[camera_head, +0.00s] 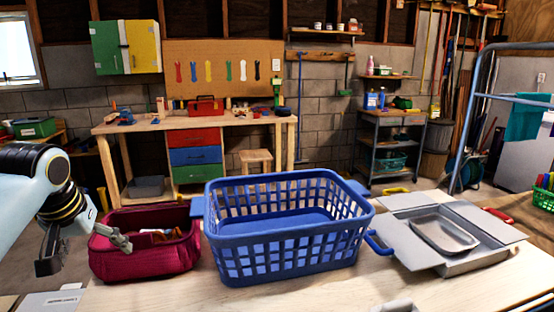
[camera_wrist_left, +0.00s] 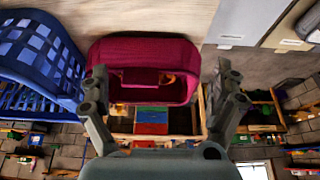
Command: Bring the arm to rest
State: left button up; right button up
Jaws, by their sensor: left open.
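My left arm comes in from the left in the head view. Its gripper (camera_head: 84,248) is open, with nothing between its fingers, in front of and to the left of a dark red fabric bag (camera_head: 145,262). One finger overlaps the bag's left side in the picture; I cannot tell whether it touches. In the left wrist view the open gripper (camera_wrist_left: 162,74) has its fingers spread on both sides of the bag (camera_wrist_left: 145,50), which lies beyond them. My right gripper is not in view.
A blue laundry basket (camera_head: 290,250) stands right of the bag on the wooden table (camera_head: 350,290). An open grey box (camera_head: 470,265) with a metal tray (camera_head: 443,233) is further right. A small grey shape (camera_head: 398,307) at the bottom edge is unclear. A workbench (camera_head: 190,122) stands behind.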

pick_arm(q)
jog(key=s+d+f+m, duration=0.2)
jog(key=s+d, duration=0.2)
jog(key=s, duration=1.1)
jog(key=s+d+f+m, duration=0.1)
jog(key=s+d, duration=0.2)
jog(key=s, duration=1.1)
jog(key=s+a+f+g+b, duration=0.15)
jog(key=f+b, duration=0.25)
jog(key=f, duration=1.4)
jog(key=s+a+f+g+b, duration=0.15)
jog(key=f+b, duration=0.35)
jog(key=f, duration=1.4)
jog(key=s+f+b, duration=0.5)
jog(key=s+f, duration=1.3)
jog(key=f, duration=0.2)
jog(key=shift+s, duration=0.15)
